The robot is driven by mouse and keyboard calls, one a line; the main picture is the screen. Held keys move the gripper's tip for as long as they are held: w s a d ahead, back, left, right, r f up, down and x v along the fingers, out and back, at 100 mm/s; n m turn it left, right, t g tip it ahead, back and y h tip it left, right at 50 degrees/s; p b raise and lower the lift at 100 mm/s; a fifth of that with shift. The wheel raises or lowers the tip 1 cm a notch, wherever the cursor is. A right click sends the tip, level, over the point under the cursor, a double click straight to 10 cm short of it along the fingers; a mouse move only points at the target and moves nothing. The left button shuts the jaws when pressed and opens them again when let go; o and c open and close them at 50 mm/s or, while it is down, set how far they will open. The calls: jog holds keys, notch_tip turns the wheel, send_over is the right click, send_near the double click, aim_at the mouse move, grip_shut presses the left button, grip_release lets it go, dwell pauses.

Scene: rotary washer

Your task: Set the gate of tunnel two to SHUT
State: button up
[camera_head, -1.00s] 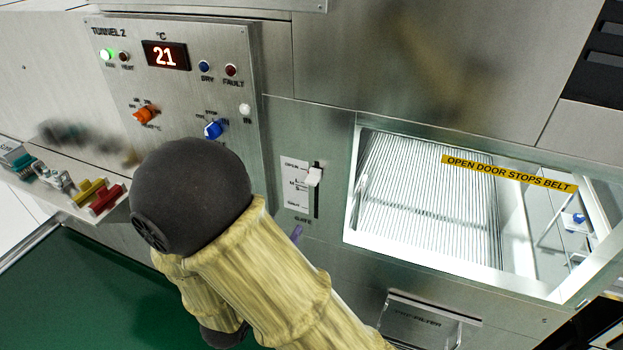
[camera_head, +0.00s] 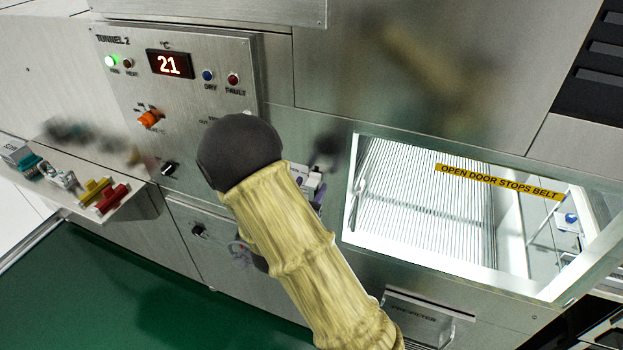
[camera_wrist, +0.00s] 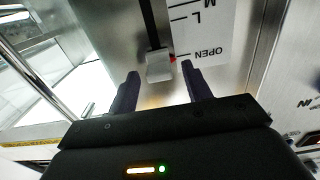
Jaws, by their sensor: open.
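The gate slider's pale knob (camera_wrist: 159,66) shows in the wrist view, in a dark vertical slot beside a white scale plate (camera_wrist: 203,30). The scale reads upside down there. The knob stands at the OPEN end, with a small red pointer beside it; L and M lie further along, and the SHUT mark is out of view. My gripper (camera_wrist: 160,86) is open, one finger on each side just short of the knob, and holds nothing. In the head view my arm covers most of the slider; a bit of the plate (camera_head: 304,172) shows behind it.
The tunnel 2 control panel (camera_head: 185,95) is up left, with an orange knob (camera_head: 150,118) and a display reading 21. A glazed door window (camera_head: 420,200) is to the right. A ledge with coloured pieces (camera_head: 100,198) juts out at left.

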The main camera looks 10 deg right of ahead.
jog(key=shift+x, duration=1.05)
grip_shut()
notch_tip(320, 180, down, 15)
jog(key=b, duration=1.2)
jog(key=shift+r+b, duration=0.2)
jog(key=shift+b, duration=0.2)
jog(key=shift+s+f, duration=0.1)
jog(key=shift+s, duration=0.05)
jog(key=shift+c, duration=0.2)
grip_release()
jog(key=shift+o, duration=0.2)
